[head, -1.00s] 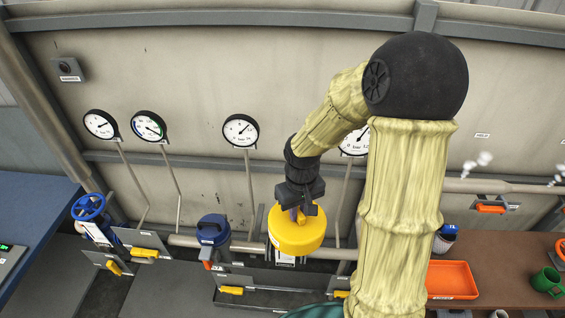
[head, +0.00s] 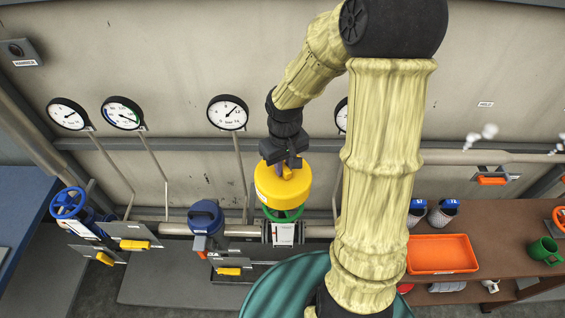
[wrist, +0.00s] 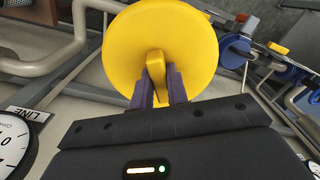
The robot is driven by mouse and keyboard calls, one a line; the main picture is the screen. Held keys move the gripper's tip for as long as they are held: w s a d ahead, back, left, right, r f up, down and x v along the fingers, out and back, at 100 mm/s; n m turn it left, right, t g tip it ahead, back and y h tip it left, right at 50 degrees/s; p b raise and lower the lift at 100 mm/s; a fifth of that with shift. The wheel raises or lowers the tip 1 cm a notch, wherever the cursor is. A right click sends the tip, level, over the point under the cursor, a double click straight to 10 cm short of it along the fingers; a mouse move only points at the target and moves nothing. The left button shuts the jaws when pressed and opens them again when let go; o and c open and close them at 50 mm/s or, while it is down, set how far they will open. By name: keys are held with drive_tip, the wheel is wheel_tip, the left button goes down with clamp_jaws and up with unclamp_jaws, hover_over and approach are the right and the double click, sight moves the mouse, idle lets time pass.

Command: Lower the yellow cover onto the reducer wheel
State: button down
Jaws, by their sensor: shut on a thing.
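The yellow cover (head: 283,187) is a round cap with a raised grip tab on top. My gripper (head: 287,166) is shut on that tab from above. The wrist view shows the cover (wrist: 190,50) face on, with the tab between the two fingers of my gripper (wrist: 157,85). The green reducer wheel (head: 284,216) shows just below the cover in the head view. The cover hides most of the wheel, and I cannot tell whether they touch.
A blue cover (head: 206,218) and a blue handwheel (head: 68,203) are on the pipe to the left. Gauges (head: 228,112) hang on the wall behind. An orange tray (head: 442,254) and a green mug (head: 544,250) are on the brown bench at right.

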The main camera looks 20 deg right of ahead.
drive_tip(key=shift+f, duration=0.1)
drive_tip(key=shift+f+b, duration=2.3)
drive_tip(key=shift+f, duration=0.15)
drive_tip(key=shift+f+b, duration=1.35)
drive_tip(key=shift+f, duration=0.5)
drive_tip(key=shift+f+b, duration=1.05)
drive_tip(key=shift+f, duration=0.3)
drive_tip(key=c, duration=1.3)
unclamp_jaws()
